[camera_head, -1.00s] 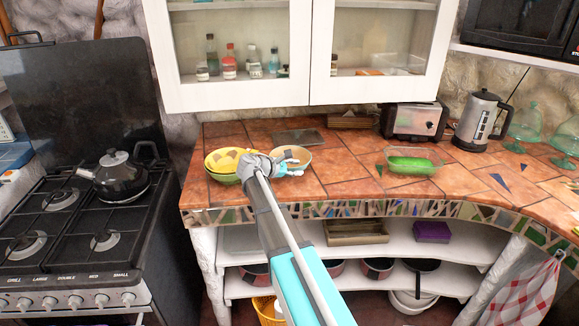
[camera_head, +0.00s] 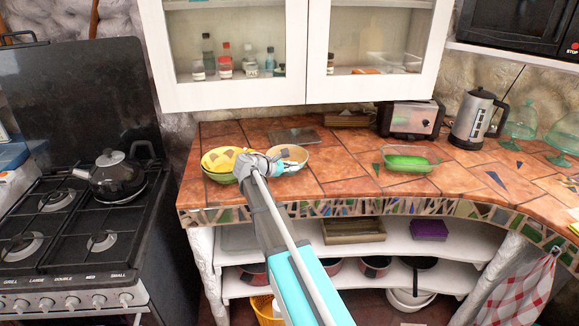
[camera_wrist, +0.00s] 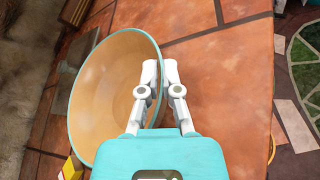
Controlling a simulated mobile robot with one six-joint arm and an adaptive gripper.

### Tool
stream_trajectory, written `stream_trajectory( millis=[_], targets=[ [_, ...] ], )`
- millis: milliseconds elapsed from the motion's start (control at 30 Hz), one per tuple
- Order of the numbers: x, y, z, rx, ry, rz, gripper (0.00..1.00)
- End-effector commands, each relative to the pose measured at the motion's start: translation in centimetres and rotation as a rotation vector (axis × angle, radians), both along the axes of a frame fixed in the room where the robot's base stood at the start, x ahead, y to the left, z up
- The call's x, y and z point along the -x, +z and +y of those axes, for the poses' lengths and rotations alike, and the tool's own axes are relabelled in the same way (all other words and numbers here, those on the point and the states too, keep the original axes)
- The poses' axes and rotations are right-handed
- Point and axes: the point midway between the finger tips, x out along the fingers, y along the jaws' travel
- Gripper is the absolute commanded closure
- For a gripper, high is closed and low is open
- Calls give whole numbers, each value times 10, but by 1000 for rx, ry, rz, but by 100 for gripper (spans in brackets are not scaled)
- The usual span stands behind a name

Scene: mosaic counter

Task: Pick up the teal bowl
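The teal bowl (camera_head: 302,159) is on the counter beside the yellow bowl, at its right, in the head view. In the wrist view the bowl (camera_wrist: 105,85) shows a teal rim and a tan inside, and it is empty. My gripper (camera_wrist: 160,72) has one finger inside the bowl and one outside, with the rim between them. The fingers are close together and look shut on the rim. In the head view my gripper (camera_head: 287,163) partly covers the bowl, so I cannot tell whether its base touches the counter.
A yellow-patterned bowl (camera_head: 218,160) stands close at the left. A green-filled glass dish (camera_head: 410,162), a toaster (camera_head: 409,118) and a kettle (camera_head: 478,118) are farther right. Wall cabinets (camera_head: 240,97) hang above. The tiles right of the teal bowl are clear.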

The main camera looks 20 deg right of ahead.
Motion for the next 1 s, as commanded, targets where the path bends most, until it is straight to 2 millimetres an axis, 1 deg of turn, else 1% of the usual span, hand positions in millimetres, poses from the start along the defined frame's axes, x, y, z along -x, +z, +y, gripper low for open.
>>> stream_trajectory(
  millis=[267,467,600,1000],
  targets=[
    [0,8,0,0,0,0,100],
    [0,22,0,0,0,0,100],
    [0,36,0,0,0,1,100],
    [35,83,21,1,1,1,100]
  ],
)
